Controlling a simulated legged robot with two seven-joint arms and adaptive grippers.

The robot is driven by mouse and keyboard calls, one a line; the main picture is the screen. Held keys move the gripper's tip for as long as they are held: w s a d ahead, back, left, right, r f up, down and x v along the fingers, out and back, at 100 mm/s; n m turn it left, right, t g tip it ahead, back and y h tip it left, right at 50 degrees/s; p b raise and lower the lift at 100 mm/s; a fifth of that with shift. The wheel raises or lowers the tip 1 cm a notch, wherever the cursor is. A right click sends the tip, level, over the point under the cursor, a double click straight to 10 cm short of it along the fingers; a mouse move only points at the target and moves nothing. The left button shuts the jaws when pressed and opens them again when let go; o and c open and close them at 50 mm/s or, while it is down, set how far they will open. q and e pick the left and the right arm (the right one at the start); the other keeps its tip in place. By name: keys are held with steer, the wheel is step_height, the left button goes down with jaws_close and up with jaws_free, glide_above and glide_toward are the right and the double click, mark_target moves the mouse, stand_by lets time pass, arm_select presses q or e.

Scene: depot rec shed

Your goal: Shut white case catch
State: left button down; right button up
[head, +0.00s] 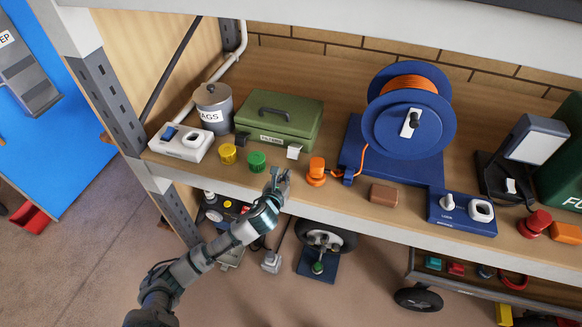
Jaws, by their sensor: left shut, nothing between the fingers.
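A green case (281,115) with a dark handle on its lid sits on the wooden shelf. Its lid is down. A white catch (294,151) sticks out at the right end of its front; I cannot tell for sure how it is set. A dark catch (241,139) is at the left end of the front. My left gripper (282,176) is shut and empty, at the shelf's front edge, just below and left of the white catch and apart from it. My right gripper is not in view.
Yellow (228,154) and green (257,161) knobs stand before the case, left of the white catch. An orange plug-like piece (317,172) stands right of it. A blue cable reel (408,115) fills the shelf's middle. A white switch box (181,142) is left.

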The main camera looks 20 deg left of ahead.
mark_target(291, 167)
arm_select(q)
steer(key=x, duration=0.4)
steer(key=shift+w+f, duration=0.1)
steer(key=shift+w, duration=0.15)
steer(key=shift+w+f, duration=0.15)
steer(key=shift+w, duration=0.45)
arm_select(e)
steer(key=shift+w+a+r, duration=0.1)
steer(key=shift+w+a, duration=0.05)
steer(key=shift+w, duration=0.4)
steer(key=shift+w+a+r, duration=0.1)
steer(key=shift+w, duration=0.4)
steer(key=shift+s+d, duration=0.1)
